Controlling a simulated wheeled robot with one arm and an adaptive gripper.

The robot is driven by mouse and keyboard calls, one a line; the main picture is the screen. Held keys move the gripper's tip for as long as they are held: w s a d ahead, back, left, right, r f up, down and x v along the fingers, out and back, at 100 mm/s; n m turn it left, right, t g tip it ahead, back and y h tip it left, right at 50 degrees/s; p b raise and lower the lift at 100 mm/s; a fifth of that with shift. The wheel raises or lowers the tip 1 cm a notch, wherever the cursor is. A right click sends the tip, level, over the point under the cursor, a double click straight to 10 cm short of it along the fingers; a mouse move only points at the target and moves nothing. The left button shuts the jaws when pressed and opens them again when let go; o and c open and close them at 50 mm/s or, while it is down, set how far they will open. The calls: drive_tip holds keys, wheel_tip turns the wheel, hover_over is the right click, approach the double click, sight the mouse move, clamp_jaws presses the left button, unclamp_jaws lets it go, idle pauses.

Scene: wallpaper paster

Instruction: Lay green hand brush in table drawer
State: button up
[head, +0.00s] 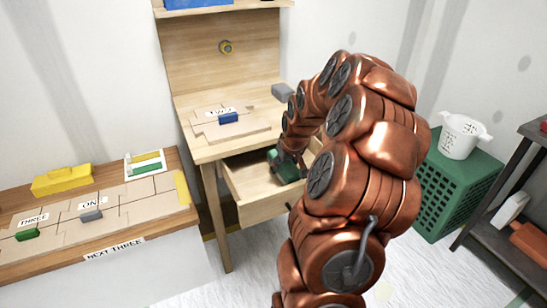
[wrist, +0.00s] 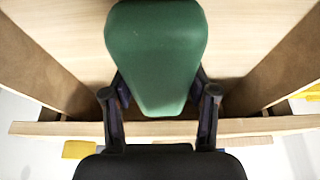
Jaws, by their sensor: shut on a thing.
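The table drawer (head: 264,207) is pulled open below the wooden table top. The green hand brush (head: 283,168) is at the drawer's opening in the head view, partly hidden by my arm. In the wrist view the brush (wrist: 155,50) fills the middle, over the drawer's pale bottom and between its side walls. My gripper (wrist: 160,88) is shut on the brush, one finger on each side. The drawer's front edge (wrist: 45,128) crosses below the fingers. I cannot tell whether the brush touches the drawer bottom.
The table top (head: 190,104) above holds a board with a small blue brush (head: 228,118) and a grey block (head: 283,91). A low bench at left holds a yellow box (head: 62,180), a green brush (head: 27,235) and a grey brush (head: 91,216).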

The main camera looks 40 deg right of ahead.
sight(273, 153)
drive_tip(key=shift+f, duration=0.55)
drive_tip(key=shift+w+f, duration=0.1)
drive_tip(key=shift+w, duration=0.1)
drive_tip(key=shift+w+d, duration=0.45)
drive_tip(key=shift+w, duration=0.75)
drive_tip(key=shift+w+d, duration=0.4)
drive_tip(key=shift+w, duration=0.8)
drive_tip(key=shift+w+d, duration=0.45)
drive_tip(key=shift+w, duration=0.75)
drive_tip(key=shift+f, duration=0.55)
drive_tip(key=shift+f, duration=0.2)
drive_tip(key=o, duration=1.2)
drive_tip(key=shift+r, duration=0.1)
